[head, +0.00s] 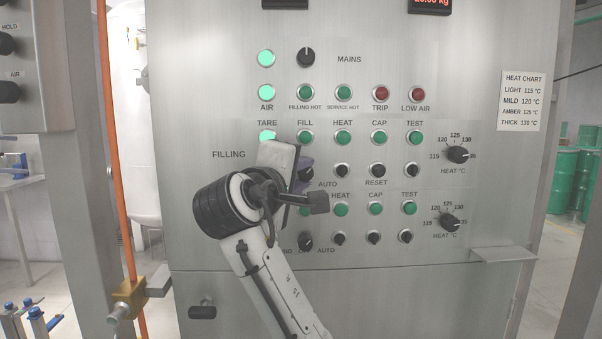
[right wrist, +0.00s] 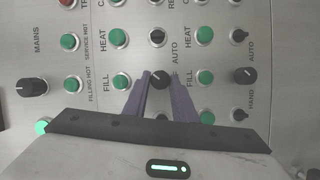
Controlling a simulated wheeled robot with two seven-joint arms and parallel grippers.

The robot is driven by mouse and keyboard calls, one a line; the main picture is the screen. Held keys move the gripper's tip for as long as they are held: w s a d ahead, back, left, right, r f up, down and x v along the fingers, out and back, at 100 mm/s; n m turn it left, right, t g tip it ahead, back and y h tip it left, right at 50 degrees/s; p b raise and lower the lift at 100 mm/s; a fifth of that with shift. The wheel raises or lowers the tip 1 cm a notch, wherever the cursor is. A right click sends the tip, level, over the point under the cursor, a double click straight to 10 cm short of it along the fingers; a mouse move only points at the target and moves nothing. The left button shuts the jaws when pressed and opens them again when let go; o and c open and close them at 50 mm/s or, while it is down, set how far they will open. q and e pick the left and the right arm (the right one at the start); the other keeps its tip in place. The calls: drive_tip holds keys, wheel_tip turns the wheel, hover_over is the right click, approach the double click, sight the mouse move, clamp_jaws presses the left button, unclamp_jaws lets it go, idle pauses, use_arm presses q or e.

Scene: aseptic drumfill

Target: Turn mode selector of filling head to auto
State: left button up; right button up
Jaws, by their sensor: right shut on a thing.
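The filling head's mode selector, a black knob (right wrist: 160,79), sits between the two purple fingers of my right gripper (right wrist: 161,82) in the right wrist view. The fingers are closed on its sides. AUTO is printed beside it, and a green FILL button stands next to it. Its exact pointer direction is hard to read. In the head view my right gripper (head: 304,170) reaches the panel in the FILLING section, below the upper FILL button (head: 305,138); my gripper body hides most of the knob there. My left gripper is not in view.
The steel panel (head: 215,200) carries several other close-set buttons and selectors. A lower selector (head: 306,242) stands below my wrist. Two heat dials (head: 457,155) are at right. A small ledge (head: 503,254) juts out low right. An orange pipe (head: 114,150) stands left.

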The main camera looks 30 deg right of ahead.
drive_tip(key=shift+f, duration=0.15)
drive_tip(key=o, duration=1)
drive_tip(key=shift+o, duration=0.2)
drive_tip(key=b+v, duration=0.1)
drive_tip(key=v, duration=0.9)
drive_tip(key=shift+s+b, duration=0.15)
drive_tip(key=shift+b, duration=0.2)
